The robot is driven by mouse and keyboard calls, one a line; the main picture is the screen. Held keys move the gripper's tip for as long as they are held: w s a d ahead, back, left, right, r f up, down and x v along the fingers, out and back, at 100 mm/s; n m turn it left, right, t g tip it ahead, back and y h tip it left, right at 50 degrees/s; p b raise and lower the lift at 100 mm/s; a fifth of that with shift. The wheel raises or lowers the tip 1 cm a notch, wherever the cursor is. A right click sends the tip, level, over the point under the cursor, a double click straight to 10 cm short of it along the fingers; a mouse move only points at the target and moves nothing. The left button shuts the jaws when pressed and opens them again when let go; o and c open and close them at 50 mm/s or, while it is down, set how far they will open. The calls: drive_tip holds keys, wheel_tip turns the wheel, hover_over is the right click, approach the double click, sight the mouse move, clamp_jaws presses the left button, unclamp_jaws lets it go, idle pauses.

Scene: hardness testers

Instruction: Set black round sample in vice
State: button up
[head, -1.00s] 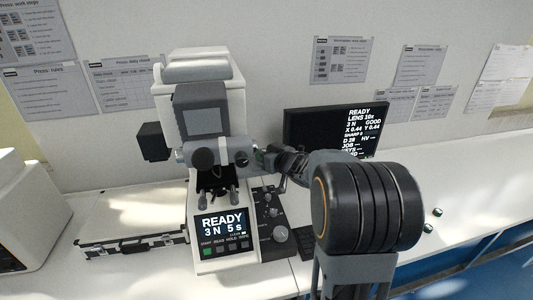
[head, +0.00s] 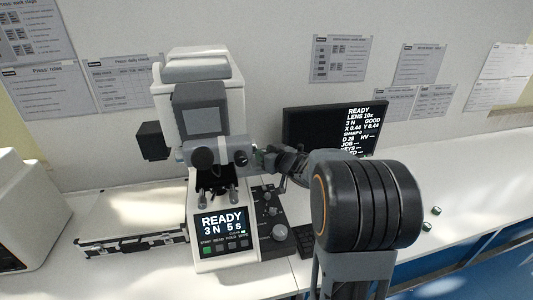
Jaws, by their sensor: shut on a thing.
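The hardness tester (head: 200,75) stands left of centre, with a lit front panel (head: 221,223) reading READY, 3 N, 5 s. My arm comes in from the right. My gripper (head: 268,160) is at the right side of the tester's head, above the stage area, small and partly covered by my own wrist. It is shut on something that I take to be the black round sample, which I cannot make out. The vice is not clearly visible in the dark space under the head, behind two stage knobs (head: 220,198).
A control box (head: 272,225) with knobs stands right of the tester, below my wrist. A monitor (head: 350,125) is behind my arm. A flat case (head: 130,225) lies to the left.

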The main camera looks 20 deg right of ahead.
drive_tip(key=shift+f, duration=0.25)
drive_tip(key=o, duration=1)
drive_tip(key=shift+s, duration=0.1)
drive_tip(key=v, duration=1.3)
drive_tip(key=shift+s+d+r, duration=0.1)
drive_tip(key=shift+s+r, duration=0.15)
drive_tip(key=shift+s, duration=0.1)
